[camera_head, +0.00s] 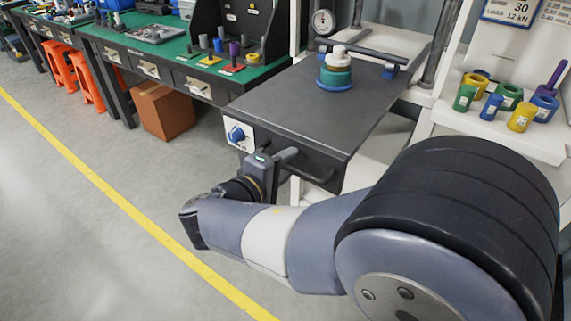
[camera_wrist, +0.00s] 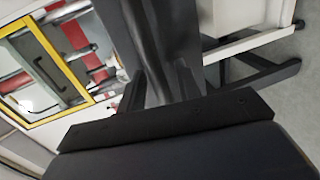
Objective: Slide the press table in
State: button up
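The press table (camera_head: 310,105) is a dark grey slab that sticks out of the press towards me. A dark bar handle (camera_head: 316,177) runs below its front edge. A stack with a blue ring (camera_head: 334,85), a teal ring (camera_head: 336,74) and a white-topped piece (camera_head: 339,57) stands upright on the table. My gripper (camera_head: 288,155) is at the table's front edge, close to the handle's left end; contact is unclear. In the wrist view, my gripper's two dark fingers (camera_wrist: 158,88) stand apart against a dark surface. I cannot tell whether they hold anything.
A white panel with a blue knob (camera_head: 237,134) sits at the table's front left corner. Coloured cylinders (camera_head: 510,97) stand on a white shelf at right. A green bench (camera_head: 165,55), a cardboard box (camera_head: 163,110) and orange stools (camera_head: 86,78) are at left. The floor by the yellow line is clear.

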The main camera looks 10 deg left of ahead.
jog(key=shift+c, duration=0.4)
grip_shut()
